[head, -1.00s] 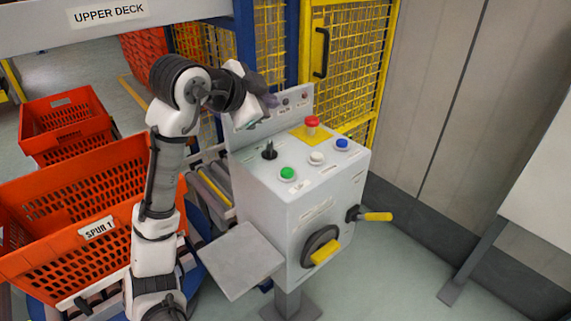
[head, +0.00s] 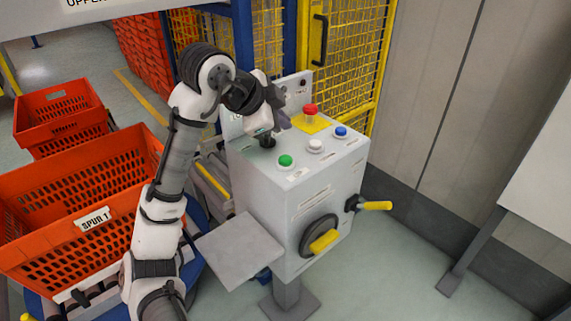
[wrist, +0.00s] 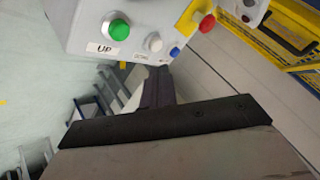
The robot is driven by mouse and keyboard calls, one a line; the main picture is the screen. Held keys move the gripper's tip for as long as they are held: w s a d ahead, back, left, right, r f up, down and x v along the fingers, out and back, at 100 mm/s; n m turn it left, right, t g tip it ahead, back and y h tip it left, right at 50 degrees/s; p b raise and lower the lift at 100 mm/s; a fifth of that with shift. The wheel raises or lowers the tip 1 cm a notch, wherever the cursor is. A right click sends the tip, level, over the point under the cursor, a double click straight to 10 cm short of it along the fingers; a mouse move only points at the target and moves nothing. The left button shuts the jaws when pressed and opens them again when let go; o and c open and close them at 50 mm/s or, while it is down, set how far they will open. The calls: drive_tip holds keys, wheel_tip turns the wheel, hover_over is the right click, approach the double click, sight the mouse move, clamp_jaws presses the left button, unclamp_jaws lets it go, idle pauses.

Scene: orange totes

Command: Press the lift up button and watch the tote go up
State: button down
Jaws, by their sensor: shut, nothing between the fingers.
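The control box (head: 270,200) stands on a post in the middle of the head view. Its sloped top carries a green button (head: 286,161), a white button (head: 315,146), a blue button (head: 341,132) and a red mushroom button (head: 310,110). In the wrist view the green button (wrist: 118,29) has a label reading "UP" beside it. My gripper (head: 284,122) is shut and empty, above the back part of the panel and apart from the green button. Its dark fingers also show in the wrist view (wrist: 158,84). An orange tote marked "SPUR 1" (head: 95,223) sits at the left.
A black selector switch (head: 267,141) stands up from the panel near my gripper. A yellow-handled lever (head: 376,206) and a black and yellow handwheel (head: 321,237) stick out from the box. A grey shelf (head: 240,252) juts from its left. A yellow mesh gate (head: 348,60) stands behind.

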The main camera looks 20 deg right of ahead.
sight(282, 161)
drive_tip(key=shift+f+b, duration=1.95)
drive_tip(key=shift+f, duration=1.1)
drive_tip(key=shift+f, duration=0.2)
drive_tip(key=shift+f, duration=0.25)
